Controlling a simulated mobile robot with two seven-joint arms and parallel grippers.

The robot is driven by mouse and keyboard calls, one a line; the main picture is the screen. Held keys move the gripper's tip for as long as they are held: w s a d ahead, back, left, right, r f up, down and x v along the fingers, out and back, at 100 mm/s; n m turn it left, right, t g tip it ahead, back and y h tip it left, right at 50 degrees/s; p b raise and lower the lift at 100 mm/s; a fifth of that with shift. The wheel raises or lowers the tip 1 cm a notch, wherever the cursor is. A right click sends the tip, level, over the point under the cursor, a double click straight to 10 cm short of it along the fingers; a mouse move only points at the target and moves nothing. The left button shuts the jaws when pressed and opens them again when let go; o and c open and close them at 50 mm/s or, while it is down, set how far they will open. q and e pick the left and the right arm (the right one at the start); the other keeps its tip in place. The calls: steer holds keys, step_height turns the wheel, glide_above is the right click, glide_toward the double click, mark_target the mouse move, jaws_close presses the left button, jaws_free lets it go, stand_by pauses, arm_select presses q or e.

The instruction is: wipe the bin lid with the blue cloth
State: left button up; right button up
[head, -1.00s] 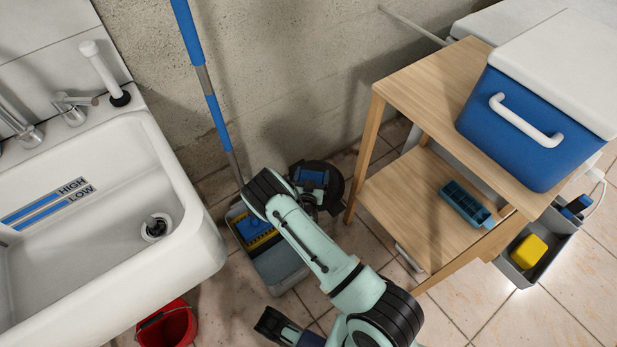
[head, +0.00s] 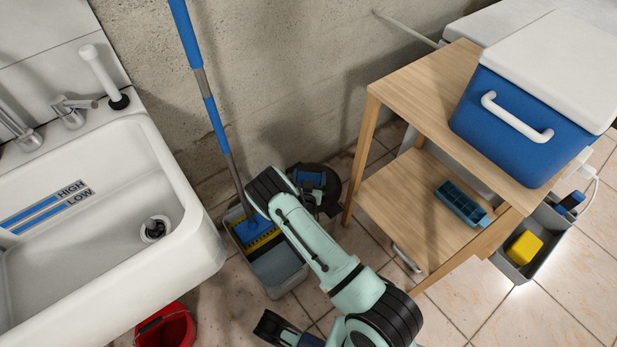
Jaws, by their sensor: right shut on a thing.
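My right arm comes up from the bottom and bends over the floor by the wall. My right gripper (head: 315,197) is small and dark, partly hidden behind my arm, over a round dark bin lid (head: 331,172). A blue patch, which looks like the blue cloth (head: 310,180), shows at the gripper against the lid. The gripper is shut on it; whether the cloth touches the lid is hard to tell. My left gripper does not show clearly.
A grey mop bucket (head: 276,273) with a blue-handled mop (head: 217,122) stands left of the bin. A white sink (head: 190,262) and red bucket (head: 166,328) are at left. A wooden shelf table (head: 395,80) carrying a blue cooler (head: 515,125) stands close at right.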

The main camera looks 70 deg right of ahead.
steer(key=shift+s+d+r+g+h, duration=0.25)
steer(key=shift+d+r, duration=0.1)
steer(key=shift+r, duration=0.15)
steer(key=shift+s+d+r+g+h, duration=0.15)
steer(key=shift+d+r+g+h, duration=0.1)
steer(key=shift+d+r, duration=0.15)
steer(key=shift+w+a+r, duration=0.1)
steer(key=shift+w+a, duration=0.15)
steer(key=shift+a, duration=0.3)
steer(key=shift+w+a, duration=0.2)
steer(key=shift+a, duration=0.3)
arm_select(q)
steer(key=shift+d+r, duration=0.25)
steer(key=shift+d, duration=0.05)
arm_select(e)
steer(key=shift+w+a+f, duration=0.2)
steer(key=shift+w+a, duration=0.1)
steer(key=shift+a, duration=0.3)
arm_select(q)
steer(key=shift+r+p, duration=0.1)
steer(key=shift+p, duration=0.25)
arm_select(e)
steer(key=shift+a+r, duration=0.1)
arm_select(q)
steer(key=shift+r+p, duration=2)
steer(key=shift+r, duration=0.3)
arm_select(e)
steer(key=shift+r, duration=2.85)
steer(key=shift+r, duration=0.1)
